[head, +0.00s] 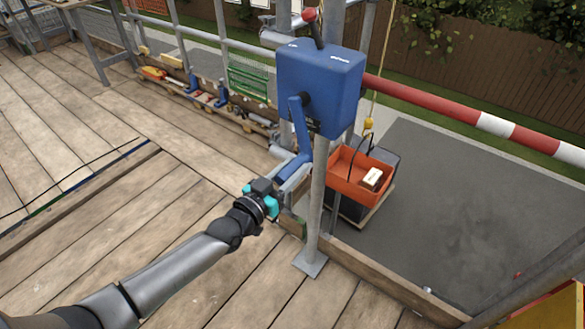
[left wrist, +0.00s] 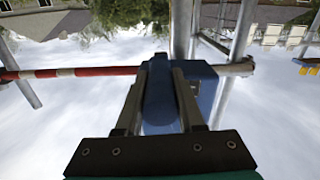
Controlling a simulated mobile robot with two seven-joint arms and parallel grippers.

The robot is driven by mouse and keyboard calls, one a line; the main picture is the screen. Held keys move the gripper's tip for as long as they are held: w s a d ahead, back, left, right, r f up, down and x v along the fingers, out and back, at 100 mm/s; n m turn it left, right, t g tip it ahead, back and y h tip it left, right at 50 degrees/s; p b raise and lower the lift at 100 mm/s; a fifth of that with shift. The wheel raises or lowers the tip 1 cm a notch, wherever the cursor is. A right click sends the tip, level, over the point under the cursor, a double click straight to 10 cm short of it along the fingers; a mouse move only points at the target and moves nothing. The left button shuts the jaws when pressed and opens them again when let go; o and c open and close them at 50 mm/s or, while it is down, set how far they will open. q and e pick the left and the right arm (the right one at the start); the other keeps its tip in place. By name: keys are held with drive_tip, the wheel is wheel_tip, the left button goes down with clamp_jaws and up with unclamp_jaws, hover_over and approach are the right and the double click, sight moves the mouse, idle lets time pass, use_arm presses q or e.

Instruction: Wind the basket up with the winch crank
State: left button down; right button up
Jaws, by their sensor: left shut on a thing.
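The blue winch box (head: 320,80) is fixed to a grey post, and its crank arm (head: 300,130) hangs down from the hub. My left gripper (head: 290,174) is shut on the blue crank handle at the arm's lower end. In the left wrist view the handle (left wrist: 159,92) lies between the two fingers (left wrist: 158,98). The orange basket (head: 347,188) hangs by its dark handle from a yellow hook (head: 368,124) on a rope, beyond the platform edge. A pale block (head: 372,177) is in it. My right gripper is not in view.
A red-and-white rail (head: 470,117) runs right from the winch post. The wooden deck (head: 120,140) is mostly clear at left. A toe board (head: 385,285) lines its edge.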

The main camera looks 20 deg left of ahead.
use_arm(q)
drive_tip(key=shift+a, duration=0.1)
drive_tip(key=shift+w+a+f+m, duration=0.2)
drive_tip(key=shift+a+m, duration=0.25)
drive_tip(key=shift+m, duration=0.15)
drive_tip(key=c, duration=0.5)
unclamp_jaws()
drive_tip(key=p+v, duration=0.2)
drive_tip(key=v, duration=1.3)
drive_tip(key=shift+s+a+r+p, duration=0.1)
drive_tip(key=shift+s+p, duration=0.05)
drive_tip(key=shift+p, duration=0.25)
